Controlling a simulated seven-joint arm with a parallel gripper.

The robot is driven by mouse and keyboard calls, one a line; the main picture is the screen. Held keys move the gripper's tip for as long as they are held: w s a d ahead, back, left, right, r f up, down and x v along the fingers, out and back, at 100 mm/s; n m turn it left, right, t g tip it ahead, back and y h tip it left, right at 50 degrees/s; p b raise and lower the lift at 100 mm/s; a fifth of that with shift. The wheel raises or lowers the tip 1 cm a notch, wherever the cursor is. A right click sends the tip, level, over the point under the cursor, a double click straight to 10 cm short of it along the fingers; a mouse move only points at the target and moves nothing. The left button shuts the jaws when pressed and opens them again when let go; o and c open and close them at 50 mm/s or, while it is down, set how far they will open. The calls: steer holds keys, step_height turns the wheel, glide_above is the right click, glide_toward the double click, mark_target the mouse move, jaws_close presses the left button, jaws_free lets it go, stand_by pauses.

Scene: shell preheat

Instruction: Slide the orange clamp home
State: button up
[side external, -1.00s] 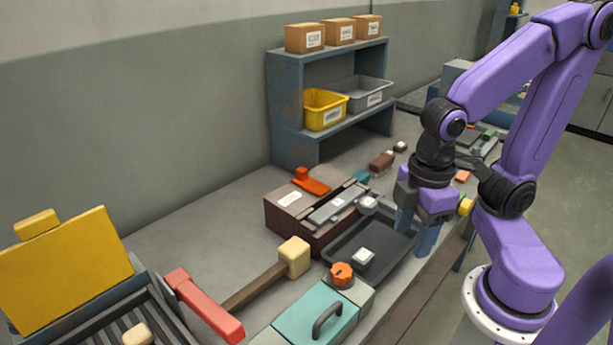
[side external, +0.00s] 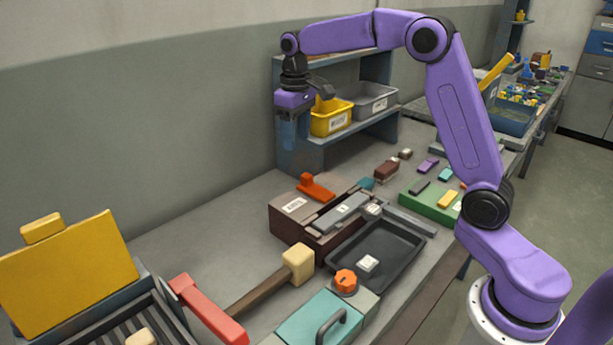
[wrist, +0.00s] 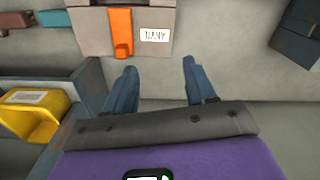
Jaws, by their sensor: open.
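The orange clamp (side external: 317,187) sits on top of the brown block (side external: 290,228), at its back edge near the wall side. A white label lies beside it on the block. In the wrist view the orange clamp (wrist: 121,32) shows at the top, lengthwise, its end at the block's near edge. My gripper (side external: 291,146) is up behind the block, in front of the shelf, with its fingers pointing down. In the wrist view my gripper (wrist: 158,75) has its fingers spread and empty, below the clamp in the picture and apart from it.
The blue shelf (side external: 300,155) with a yellow bin (side external: 331,118) and a grey bin (side external: 372,103) stands close to my gripper. A black tray (side external: 400,262), a mallet (side external: 298,262) and an orange knob (side external: 345,281) are in front. Bare bench lies behind the block.

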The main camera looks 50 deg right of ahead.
mark_target(307, 175)
steer(key=w+d+f+m, duration=0.1)
steer(key=w+d+m, duration=0.3)
steer(key=d, duration=0.5)
steer(key=shift+n, duration=0.7)
steer(key=f, duration=0.5)
steer(key=w+f, duration=0.1)
steer(key=f, duration=1.1)
steer(key=shift+w, duration=0.2)
